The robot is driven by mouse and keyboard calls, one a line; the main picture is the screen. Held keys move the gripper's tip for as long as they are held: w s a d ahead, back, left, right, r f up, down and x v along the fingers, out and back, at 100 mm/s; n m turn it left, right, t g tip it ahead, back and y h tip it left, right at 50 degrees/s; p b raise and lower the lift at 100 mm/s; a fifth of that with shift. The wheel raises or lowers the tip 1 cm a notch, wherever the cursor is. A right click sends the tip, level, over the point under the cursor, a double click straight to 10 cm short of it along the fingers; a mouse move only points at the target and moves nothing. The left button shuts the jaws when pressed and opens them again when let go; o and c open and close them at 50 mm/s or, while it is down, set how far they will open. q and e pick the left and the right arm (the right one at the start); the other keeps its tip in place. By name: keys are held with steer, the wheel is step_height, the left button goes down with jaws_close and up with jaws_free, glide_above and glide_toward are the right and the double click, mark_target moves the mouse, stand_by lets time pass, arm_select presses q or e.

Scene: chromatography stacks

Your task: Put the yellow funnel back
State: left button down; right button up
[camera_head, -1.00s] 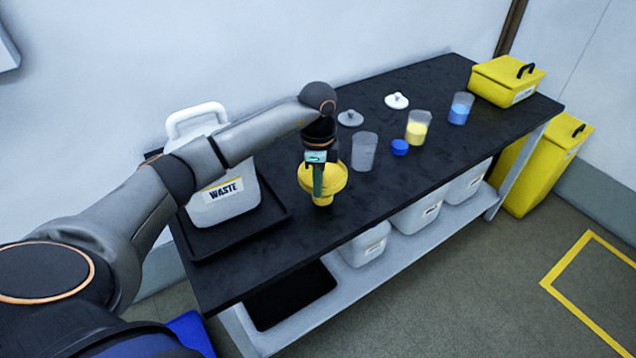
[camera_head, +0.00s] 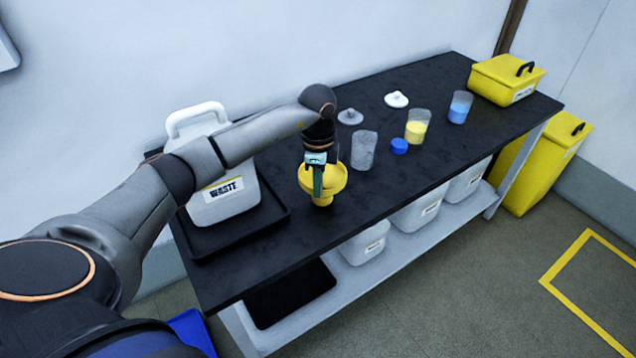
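The yellow funnel (camera_head: 335,182) stands upright, wide mouth up, on the black bench top near its front edge, right of the white waste container. My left gripper (camera_head: 318,181) points down at the funnel from above. One finger shows in front of the funnel's bowl and partly covers it. The other finger is mostly hidden, so I cannot tell whether the gripper is closed on the funnel's wall. The white container labelled WASTE (camera_head: 222,205) stands in a black tray (camera_head: 274,217) at the left, partly behind my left arm. My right gripper is not in view.
An empty clear beaker (camera_head: 363,151) stands just right of the funnel. Beyond are a grey lid (camera_head: 350,117), a white lid (camera_head: 396,100), a blue cap (camera_head: 399,146), beakers with yellow (camera_head: 416,132) and blue (camera_head: 459,113) contents, and a yellow bin (camera_head: 505,82). The front right bench top is clear.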

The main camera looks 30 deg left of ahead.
arm_select(q)
steer(key=shift+f, duration=0.55)
stand_by(0.4)
steer(key=c, duration=1)
jaws_free()
steer(key=shift+o, duration=0.2)
steer(key=shift+r, duration=0.1)
step_height(320, 180, up, 12)
steer(key=shift+r, duration=0.15)
